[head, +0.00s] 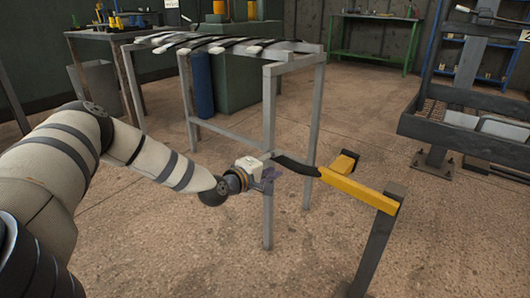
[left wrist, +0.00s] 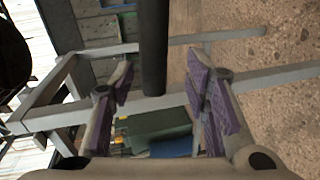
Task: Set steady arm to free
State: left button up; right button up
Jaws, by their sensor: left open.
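The steady arm (head: 357,190) is a yellow bar with a black handle (head: 297,166) at its left end. It reaches from a dark post on the right toward the grey metal rack. My left gripper (head: 270,175) is at the free end of the handle. In the left wrist view my left gripper (left wrist: 160,88) is open, with purple finger pads apart. The black handle (left wrist: 153,50) comes down between them, and I cannot tell whether either pad touches it. My right gripper is not in view.
The grey rack (head: 268,140) stands right behind my left gripper, with several dark and white strips on top. A dark post (head: 378,245) carries the bar. A dark metal frame (head: 465,130) stands at the right. The floor in front is clear.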

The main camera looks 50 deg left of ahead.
pick_arm(q)
jog(key=v, duration=0.8)
jog(key=shift+s, duration=0.3)
jog(key=shift+d, duration=0.15)
